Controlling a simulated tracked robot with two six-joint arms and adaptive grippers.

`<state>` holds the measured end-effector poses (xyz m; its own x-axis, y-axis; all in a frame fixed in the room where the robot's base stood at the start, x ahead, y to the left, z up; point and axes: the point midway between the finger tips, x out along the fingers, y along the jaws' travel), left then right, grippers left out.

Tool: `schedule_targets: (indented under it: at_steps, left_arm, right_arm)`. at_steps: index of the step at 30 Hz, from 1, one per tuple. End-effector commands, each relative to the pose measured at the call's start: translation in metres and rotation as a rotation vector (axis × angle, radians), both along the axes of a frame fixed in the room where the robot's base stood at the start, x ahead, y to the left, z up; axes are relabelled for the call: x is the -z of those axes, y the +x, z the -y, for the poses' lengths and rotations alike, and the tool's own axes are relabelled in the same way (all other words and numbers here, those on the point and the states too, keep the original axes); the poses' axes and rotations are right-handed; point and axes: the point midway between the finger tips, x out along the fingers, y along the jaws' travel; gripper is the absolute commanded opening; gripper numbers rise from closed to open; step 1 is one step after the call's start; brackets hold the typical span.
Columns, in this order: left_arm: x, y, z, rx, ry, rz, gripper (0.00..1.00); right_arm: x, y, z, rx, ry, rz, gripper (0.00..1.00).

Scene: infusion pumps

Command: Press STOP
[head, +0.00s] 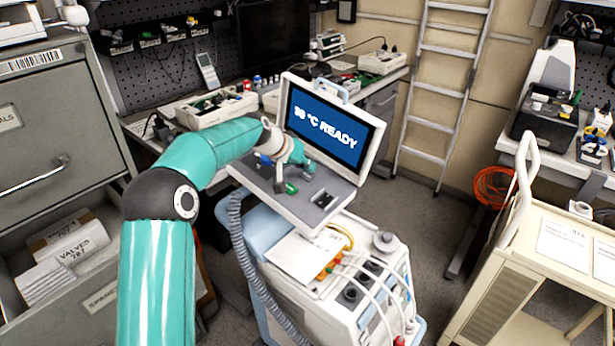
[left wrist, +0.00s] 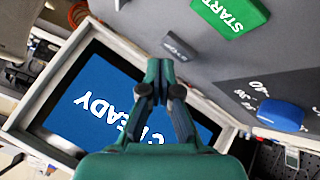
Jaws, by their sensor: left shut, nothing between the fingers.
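The machine's grey control panel (head: 318,212) sits below a screen (head: 325,128) reading "36 °C READY". In the left wrist view, a green START button (left wrist: 232,12) stands at the top and a blue button (left wrist: 281,115) at the right. A small grey block (left wrist: 182,46) with a label too small to read lies just beyond my fingertips. I cannot make out the word STOP. My left gripper (left wrist: 160,68) is shut and empty, over the panel near the grey block; contact cannot be told. It also shows in the head view (head: 306,168). My right gripper is not in view.
A paper (head: 303,256) and hoses lie on the machine's lower deck. A cream cart (head: 515,285) stands at the right and a ladder (head: 440,90) leans at the back. Grey drawers (head: 60,120) stand at the left. Floor is clear between machine and cart.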

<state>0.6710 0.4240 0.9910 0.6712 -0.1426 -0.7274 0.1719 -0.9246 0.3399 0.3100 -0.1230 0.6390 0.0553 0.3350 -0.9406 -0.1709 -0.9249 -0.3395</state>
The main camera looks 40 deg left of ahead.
Motion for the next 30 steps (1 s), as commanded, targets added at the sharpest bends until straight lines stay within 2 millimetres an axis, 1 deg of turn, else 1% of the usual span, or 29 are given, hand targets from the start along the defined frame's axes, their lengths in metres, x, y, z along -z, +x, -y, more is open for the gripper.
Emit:
schedule_targets:
  at_steps: [4, 17, 30]
  left_arm:
    - [0.006, -0.0005, -0.0017, -0.001, 0.001, 0.0, 0.0]
    - [0.006, -0.0008, -0.0022, -0.001, 0.0, 0.0, 0.0]
    - [0.0113, -0.0009, -0.0033, -0.001, 0.0, 0.0, 0.0]
  right_arm:
    - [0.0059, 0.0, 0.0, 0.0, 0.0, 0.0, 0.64]
    - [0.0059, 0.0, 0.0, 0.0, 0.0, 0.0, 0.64]
    - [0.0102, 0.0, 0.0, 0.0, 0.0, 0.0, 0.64]
